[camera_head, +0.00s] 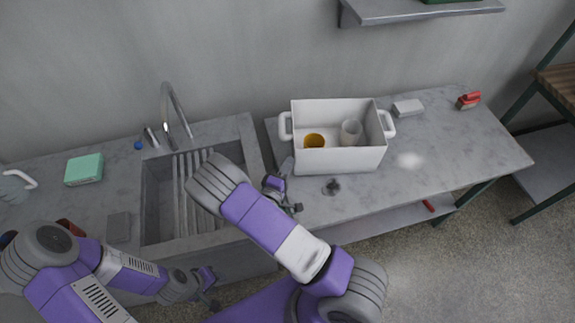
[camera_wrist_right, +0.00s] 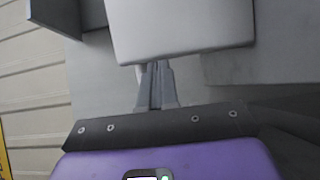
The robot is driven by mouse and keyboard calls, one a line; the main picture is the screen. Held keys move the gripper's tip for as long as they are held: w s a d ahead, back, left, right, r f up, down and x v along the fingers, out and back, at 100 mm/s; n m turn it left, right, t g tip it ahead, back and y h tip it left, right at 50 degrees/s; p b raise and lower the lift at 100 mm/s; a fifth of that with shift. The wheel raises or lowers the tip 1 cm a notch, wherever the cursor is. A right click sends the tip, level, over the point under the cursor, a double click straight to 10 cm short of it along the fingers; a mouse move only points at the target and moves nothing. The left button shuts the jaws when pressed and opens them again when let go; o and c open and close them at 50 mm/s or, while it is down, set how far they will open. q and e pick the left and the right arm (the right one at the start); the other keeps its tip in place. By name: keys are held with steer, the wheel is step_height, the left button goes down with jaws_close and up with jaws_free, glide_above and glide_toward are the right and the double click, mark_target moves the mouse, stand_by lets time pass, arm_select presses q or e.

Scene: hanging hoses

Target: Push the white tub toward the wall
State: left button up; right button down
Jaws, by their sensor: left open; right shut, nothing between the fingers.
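The white tub (camera_head: 345,162) stands upright on the right part of the counter, a little off the grey wall. It has a handle on each end and holds an amber item (camera_head: 314,141) and a pale cup (camera_head: 350,131). My right gripper (camera_head: 288,167) is shut and empty beside the tub's near left corner. In the right wrist view the shut fingertips (camera_wrist_right: 156,66) are at the lower edge of the tub's pale side (camera_wrist_right: 180,30); I cannot tell if they touch. My left gripper (camera_head: 211,290) is open and empty, low in front of the counter, far from the tub.
A sink (camera_head: 160,195) with a faucet (camera_head: 172,110) lies left of the tub. A small dark fitting (camera_head: 332,186) is on the counter in front of the tub. A white block (camera_head: 408,108) and a red brush (camera_head: 469,100) are to its right. A shelf (camera_head: 420,10) hangs above.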

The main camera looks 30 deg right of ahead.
steer(key=shift+s+d, duration=0.15)
steer(key=shift+d, duration=0.8)
step_height(320, 180, up, 15)
steer(key=a+p, duration=0.1)
steer(key=p, duration=0.1)
steer(key=s+d+b, duration=0.1)
steer(key=s+d, duration=0.1)
steer(key=d, duration=1.9)
steer(key=shift+s+b, duration=0.25)
steer(key=shift+b, duration=0.05)
steer(key=shift+s+a, duration=0.1)
